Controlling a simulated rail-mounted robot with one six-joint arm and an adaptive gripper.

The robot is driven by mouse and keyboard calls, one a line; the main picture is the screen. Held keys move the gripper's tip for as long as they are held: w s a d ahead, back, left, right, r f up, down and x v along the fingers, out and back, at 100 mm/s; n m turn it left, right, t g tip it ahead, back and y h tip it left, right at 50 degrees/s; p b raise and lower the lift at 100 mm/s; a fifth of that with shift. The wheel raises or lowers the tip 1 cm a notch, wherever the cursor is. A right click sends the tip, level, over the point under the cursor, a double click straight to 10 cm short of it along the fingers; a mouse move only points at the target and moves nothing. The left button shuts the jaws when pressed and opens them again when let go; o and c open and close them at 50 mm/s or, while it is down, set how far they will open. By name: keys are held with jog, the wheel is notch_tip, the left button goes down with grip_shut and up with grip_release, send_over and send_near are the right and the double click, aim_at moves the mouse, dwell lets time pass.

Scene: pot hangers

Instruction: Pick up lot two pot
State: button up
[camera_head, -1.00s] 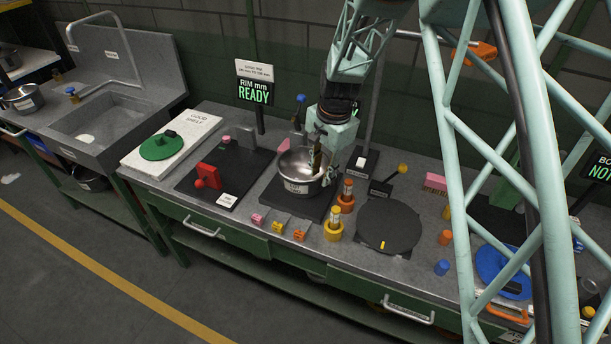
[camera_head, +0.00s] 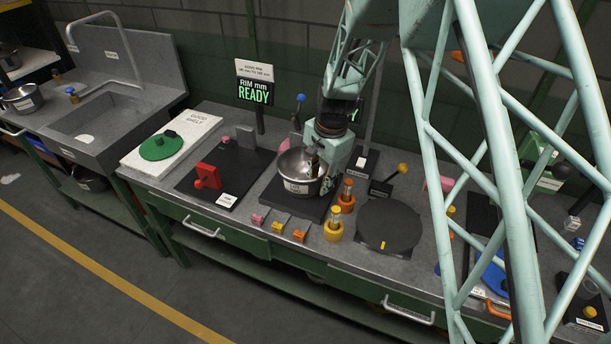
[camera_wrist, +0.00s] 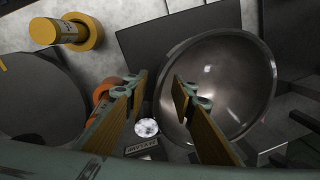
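My gripper (camera_head: 318,158) is at the pot's right side, pointing down. In the wrist view the pot (camera_wrist: 225,85) shows its open bowl. My gripper's two fingers (camera_wrist: 160,88) are apart, with the pot's near-left rim in the gap between them as seen from above. I cannot tell whether the fingers touch the rim.
Another steel pot (camera_head: 22,98) stands left of the sink (camera_head: 95,118). An orange cylinder (camera_head: 346,197) and a yellow one (camera_head: 333,226) stand close right of the pot. A dark round plate (camera_head: 388,226) lies further right. A sign (camera_head: 255,92) reads "RIM mm READY".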

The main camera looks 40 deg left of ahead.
grip_shut()
jog(key=shift+r, duration=0.1)
dwell(0.5)
jog(key=shift+r+p, duration=0.3)
jog(key=shift+r, duration=4.65)
